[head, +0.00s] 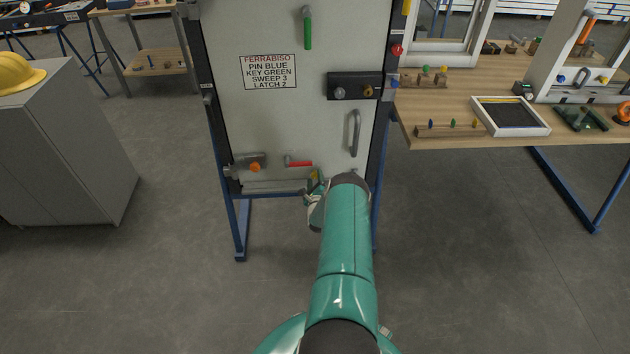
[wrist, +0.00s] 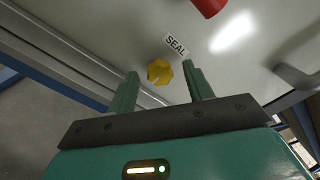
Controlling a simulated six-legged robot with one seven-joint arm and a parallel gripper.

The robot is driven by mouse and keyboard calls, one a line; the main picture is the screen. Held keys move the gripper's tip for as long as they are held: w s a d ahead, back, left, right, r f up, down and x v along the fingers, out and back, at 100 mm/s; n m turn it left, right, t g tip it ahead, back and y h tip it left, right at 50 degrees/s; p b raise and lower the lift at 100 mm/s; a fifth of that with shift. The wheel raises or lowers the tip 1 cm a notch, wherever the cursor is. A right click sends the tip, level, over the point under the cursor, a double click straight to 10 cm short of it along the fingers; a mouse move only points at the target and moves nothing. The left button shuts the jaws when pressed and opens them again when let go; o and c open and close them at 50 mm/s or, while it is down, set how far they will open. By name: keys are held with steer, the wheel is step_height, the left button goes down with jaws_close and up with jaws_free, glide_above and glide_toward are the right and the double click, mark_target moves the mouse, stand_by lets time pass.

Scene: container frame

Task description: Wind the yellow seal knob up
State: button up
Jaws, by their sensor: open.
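The yellow seal knob (wrist: 160,72) sits on the pale door panel, just beside a label reading SEAL (wrist: 176,45) in the wrist view. My gripper (wrist: 161,80) is open, with its two green fingers apart and the knob showing between their tips. I cannot tell whether the fingers reach around the knob or stop short of it. In the head view my arm covers most of the gripper, low at the door's bottom edge, and a bit of yellow shows beside it.
The door panel (head: 235,120) carries a red handle (head: 299,163), an orange knob (head: 255,167), a grey pull handle (head: 355,133), a green handle (head: 307,28) and a black lock plate (head: 355,86). A wooden workbench (head: 450,105) stands right. A grey cabinet (head: 70,140) stands left.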

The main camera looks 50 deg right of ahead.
steer(key=shift+c, duration=0.2)
steer(key=c, duration=0.9)
